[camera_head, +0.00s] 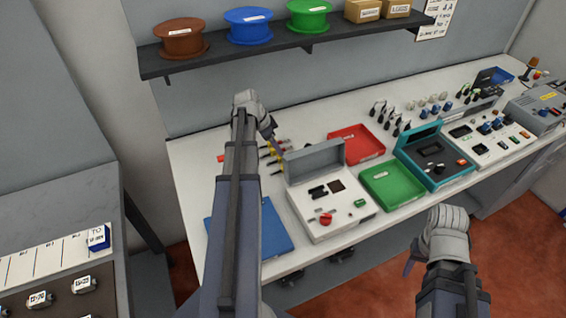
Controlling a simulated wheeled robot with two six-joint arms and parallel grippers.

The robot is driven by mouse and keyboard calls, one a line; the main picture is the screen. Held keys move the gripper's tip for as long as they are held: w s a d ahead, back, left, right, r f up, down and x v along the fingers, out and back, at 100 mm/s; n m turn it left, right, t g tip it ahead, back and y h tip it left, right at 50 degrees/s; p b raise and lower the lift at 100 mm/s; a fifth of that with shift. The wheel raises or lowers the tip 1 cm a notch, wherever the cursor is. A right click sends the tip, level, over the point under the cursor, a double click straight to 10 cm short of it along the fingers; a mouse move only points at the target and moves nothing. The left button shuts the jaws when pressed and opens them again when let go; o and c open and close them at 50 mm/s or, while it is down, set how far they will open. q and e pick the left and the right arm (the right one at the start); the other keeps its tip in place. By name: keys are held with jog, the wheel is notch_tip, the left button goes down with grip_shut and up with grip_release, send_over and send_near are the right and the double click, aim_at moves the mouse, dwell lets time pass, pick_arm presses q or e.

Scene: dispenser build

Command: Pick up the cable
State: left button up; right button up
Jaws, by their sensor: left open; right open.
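I cannot make out a separate loose cable. Three spools stand on the wall shelf: a brown one (181,39), a blue one (248,26) and a green one (309,15); whether they carry cable is too small to tell. My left gripper (268,124) is over the back left of the white bench, beside several small tools with yellow and red handles (274,150). My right gripper (411,262) is in front of the bench's front edge, apart from everything. Both grippers are open, and I see nothing held in either.
The bench (190,165) carries a blue mat (274,232), an open grey-lidded device (335,212), a red tray (356,157), a green tray (392,200) and a teal case (447,182). Several small parts stand behind them. The shelf (225,55) overhangs the back.

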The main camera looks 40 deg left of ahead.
pick_arm(q)
jog(key=shift+b+x, duration=2.55)
jog(key=shift+x, duration=0.55)
jog(key=shift+a, duration=0.15)
grip_shut()
